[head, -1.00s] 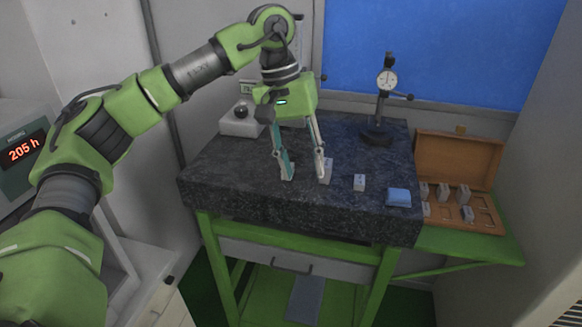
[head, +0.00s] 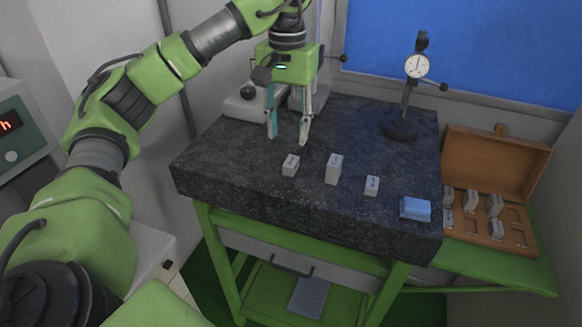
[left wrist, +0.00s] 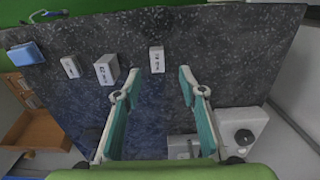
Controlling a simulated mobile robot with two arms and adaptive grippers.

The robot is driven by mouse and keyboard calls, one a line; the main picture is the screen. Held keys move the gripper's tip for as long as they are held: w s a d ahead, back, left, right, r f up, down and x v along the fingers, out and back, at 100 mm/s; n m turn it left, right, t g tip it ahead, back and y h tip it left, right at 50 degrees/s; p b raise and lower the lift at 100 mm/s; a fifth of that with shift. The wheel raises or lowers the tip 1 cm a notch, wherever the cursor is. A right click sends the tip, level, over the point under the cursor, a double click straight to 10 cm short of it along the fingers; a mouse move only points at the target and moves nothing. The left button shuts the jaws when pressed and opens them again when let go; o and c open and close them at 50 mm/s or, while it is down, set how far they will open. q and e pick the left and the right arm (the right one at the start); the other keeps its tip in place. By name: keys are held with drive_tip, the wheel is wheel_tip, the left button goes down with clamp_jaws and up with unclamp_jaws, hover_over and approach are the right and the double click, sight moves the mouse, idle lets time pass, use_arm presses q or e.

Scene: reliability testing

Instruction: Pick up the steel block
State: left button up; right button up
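Three small grey steel blocks stand apart in a row on the dark granite plate (head: 240,175): a left one (head: 290,165), a taller middle one (head: 333,169) and a right one (head: 371,185). My left gripper (head: 288,140) is open and empty, pointing down over the plate, behind the left block in the head view. In the left wrist view the left block (left wrist: 157,60) lies just beyond the gap between the open fingertips (left wrist: 160,76). The middle block (left wrist: 107,70) and right block (left wrist: 70,67) lie left of the fingers there. My right gripper is not in view.
A blue block-like item (head: 415,208) lies at the plate's right front. A dial gauge stand (head: 403,128) stands at the back right. An open wooden case (head: 505,240) with several blocks sits on a green side shelf. A pale fixture with a dark ball (head: 247,93) is behind the gripper.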

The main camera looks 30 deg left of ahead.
sight(291, 161)
use_arm(q)
drive_tip(key=f, duration=0.2)
drive_tip(key=shift+w+f, duration=0.25)
drive_tip(key=shift+f, duration=0.05)
drive_tip(key=shift+f+p, duration=0.3)
drive_tip(key=shift+f, duration=0.3)
wheel_tip(291, 161, down, 4)
drive_tip(key=shift+w+d+r+p, duration=0.1)
drive_tip(key=shift+d+r+p, duration=0.1)
drive_tip(key=shift+p, duration=0.7)
drive_tip(key=shift+f, duration=0.5)
clamp_jaws()
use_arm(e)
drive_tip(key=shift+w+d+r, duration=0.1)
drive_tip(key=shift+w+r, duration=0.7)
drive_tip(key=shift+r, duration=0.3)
